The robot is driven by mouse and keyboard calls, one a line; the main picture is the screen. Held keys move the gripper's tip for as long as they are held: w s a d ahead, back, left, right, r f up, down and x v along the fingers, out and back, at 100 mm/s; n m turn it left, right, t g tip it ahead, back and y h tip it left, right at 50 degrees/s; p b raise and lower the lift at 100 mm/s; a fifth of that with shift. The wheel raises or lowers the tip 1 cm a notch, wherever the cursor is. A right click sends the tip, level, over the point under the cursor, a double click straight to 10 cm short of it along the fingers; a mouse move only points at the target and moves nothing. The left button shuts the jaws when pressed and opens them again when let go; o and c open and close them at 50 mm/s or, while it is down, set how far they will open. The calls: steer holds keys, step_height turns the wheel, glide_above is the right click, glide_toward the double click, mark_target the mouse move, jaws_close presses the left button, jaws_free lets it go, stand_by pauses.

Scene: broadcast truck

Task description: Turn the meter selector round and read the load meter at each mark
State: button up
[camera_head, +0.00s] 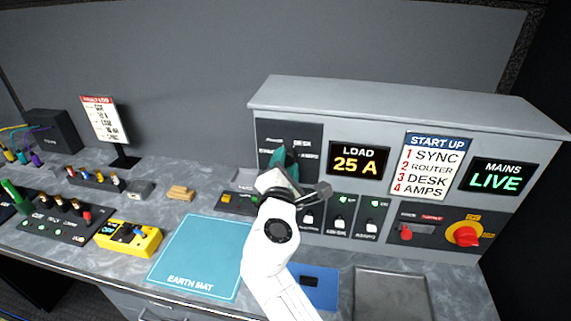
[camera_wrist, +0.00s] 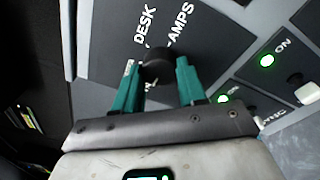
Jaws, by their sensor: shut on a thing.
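The meter selector is a round black knob (camera_wrist: 157,72) on a dark panel (camera_wrist: 105,62), with DESK and AMPS lettered beyond it in the wrist view. My gripper (camera_wrist: 160,82) has its green fingers on opposite sides of the knob and is shut on it. In the head view my gripper (camera_head: 284,160) covers the knob and part of the panel lettering. I cannot tell which mark the knob points to. The load meter (camera_head: 358,160), right of the selector panel, reads LOAD 25 A in yellow on black.
The START UP card (camera_head: 431,166) lists SYNC, ROUTER, DESK, AMPS. The mains display (camera_head: 495,177) reads LIVE. Switches with green lights (camera_head: 340,222) sit below the meter, near a red rotary switch (camera_head: 465,235). The earth mat (camera_head: 200,262) is bare and a yellow meter (camera_head: 128,238) stands left.

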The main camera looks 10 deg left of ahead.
steer(key=o, duration=1.1)
steer(key=shift+c, duration=0.2)
steer(key=s+b, duration=0.1)
steer(key=s, duration=0.9)
steer(key=shift+s+d+b, duration=0.25)
steer(key=shift+s+b, duration=0.15)
steer(key=s+d+f+m+g+h, duration=0.1)
steer(key=s+d+f+m+g, duration=0.2)
steer(key=d+f+m, duration=0.35)
steer(key=s+d+f+m+g+h+b, duration=0.1)
steer(key=s+d+f+m+g+h, duration=0.15)
steer(key=d+f, duration=0.65)
steer(key=s+d+f+m+g+h, duration=0.1)
steer(key=s+d+f+m+g, duration=0.4)
steer(key=d, duration=0.4)
steer(key=s+d+f+m+g+y, duration=0.1)
steer(key=s+d+f+m+g, duration=0.1)
steer(key=s, duration=0.6)
steer(key=s+d+f+m+g+y, duration=0.1)
steer(key=s+d+f+m+g, duration=0.1)
steer(key=s+d+f+m, duration=0.3)
steer(key=s+d+f+m+g+y+b, duration=0.1)
steer(key=s+d+f+m, duration=0.3)
steer(key=s, duration=0.6)
steer(key=shift+s+f+m+g, duration=0.35)
steer(key=shift+f+m+g, duration=0.05)
steer(key=shift+m+g, duration=0.35)
